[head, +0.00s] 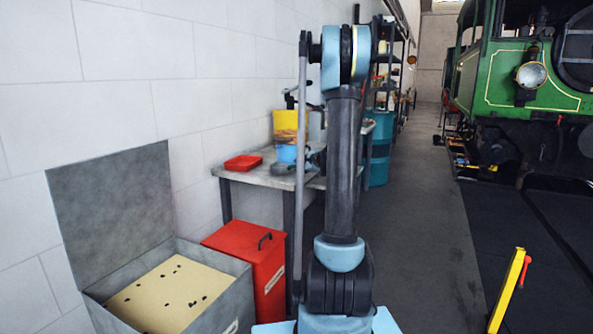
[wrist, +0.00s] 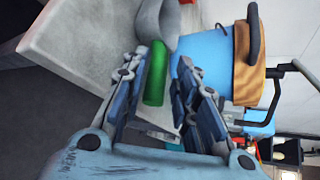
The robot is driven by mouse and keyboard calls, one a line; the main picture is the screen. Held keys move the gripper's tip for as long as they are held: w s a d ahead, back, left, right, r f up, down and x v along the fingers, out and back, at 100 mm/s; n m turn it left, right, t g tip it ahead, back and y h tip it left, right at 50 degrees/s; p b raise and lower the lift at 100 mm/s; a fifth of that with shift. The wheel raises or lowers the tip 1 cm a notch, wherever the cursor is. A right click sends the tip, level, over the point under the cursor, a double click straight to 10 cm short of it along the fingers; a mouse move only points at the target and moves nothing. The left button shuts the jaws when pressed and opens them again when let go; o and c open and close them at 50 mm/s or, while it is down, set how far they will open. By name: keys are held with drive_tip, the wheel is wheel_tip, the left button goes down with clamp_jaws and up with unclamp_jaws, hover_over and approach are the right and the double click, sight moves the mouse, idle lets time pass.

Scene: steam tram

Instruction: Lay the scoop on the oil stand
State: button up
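The scoop has a grey pan (wrist: 158,22) and a green handle (wrist: 155,75). In the wrist view it is over the grey worktop, with its handle between my gripper's fingers. My gripper (wrist: 163,62) appears open around the handle, closer to it on the left finger, with a gap on the right. In the head view my gripper (head: 312,158) is partly hidden behind my arm, low at the worktop. The grey table (head: 262,178) stands against the wall; I cannot tell whether it is the oil stand.
A blue and yellow-orange container (head: 286,135) stands on the table close to my gripper, also in the wrist view (wrist: 208,72). A red tray (head: 243,163) lies left of it. A red bin (head: 262,265) and an open sand box (head: 228,300) stand in front. A blue drum (head: 380,150) is behind.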

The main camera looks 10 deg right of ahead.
drive_tip(key=v, duration=0.9)
drive_tip(key=s+a+f+n+g, duration=0.25)
drive_tip(key=s+a+n, duration=0.3)
drive_tip(key=s, duration=0.55)
drive_tip(key=s+a+f+n+g, duration=0.1)
drive_tip(key=s+a+n+g, duration=0.4)
drive_tip(key=s, duration=0.6)
drive_tip(key=s+d+f+n+g+h, duration=0.1)
drive_tip(key=s+f+n, duration=0.3)
drive_tip(key=s, duration=0.8)
drive_tip(key=s+d+f+n+g+h, duration=0.1)
drive_tip(key=s+f+n+h, duration=0.3)
drive_tip(key=s, duration=0.8)
drive_tip(key=shift+s+x, duration=0.2)
drive_tip(key=shift+x, duration=0.75)
drive_tip(key=shift+d, duration=0.1)
drive_tip(key=shift+w+f, duration=0.25)
drive_tip(key=shift+w, duration=0.15)
